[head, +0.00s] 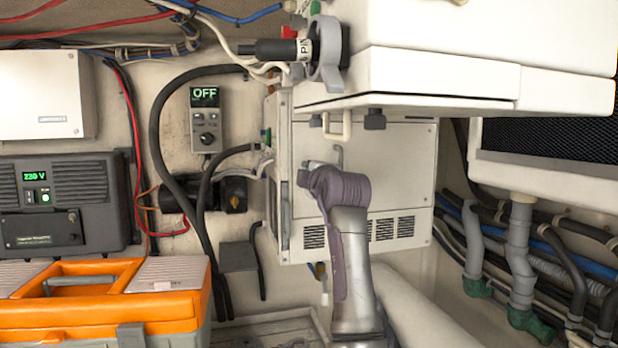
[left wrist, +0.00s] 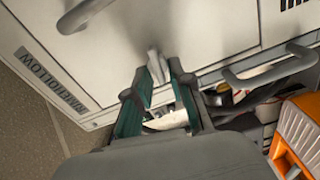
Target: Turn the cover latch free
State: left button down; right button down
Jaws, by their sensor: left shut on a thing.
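In the left wrist view, my left gripper (left wrist: 160,88) is shut on a small light grey tab, the cover latch (left wrist: 154,66). The latch stands out from the edge of a white panel, the cover (left wrist: 140,35). The dark fingers with green inner pads lie on either side of it. Part of the latch is hidden between the fingers. In the head view, one of my arms rises in front of a white vented cabinet (head: 400,165); I cannot make out the fingers or the latch there. My right gripper is not in view.
Grey bar handles (left wrist: 85,14) flank the gripper in the wrist view. In the head view, an orange toolbox (head: 100,312) stands lower left, a white box (head: 440,75) overhangs the arm, and black hoses (head: 160,130) hang at left. Pipes (head: 520,250) run at right.

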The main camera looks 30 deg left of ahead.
pick_arm(q)
jog(key=shift+f+n, duration=0.15)
jog(key=shift+n, duration=0.75)
jog(key=c, duration=1)
grip_release()
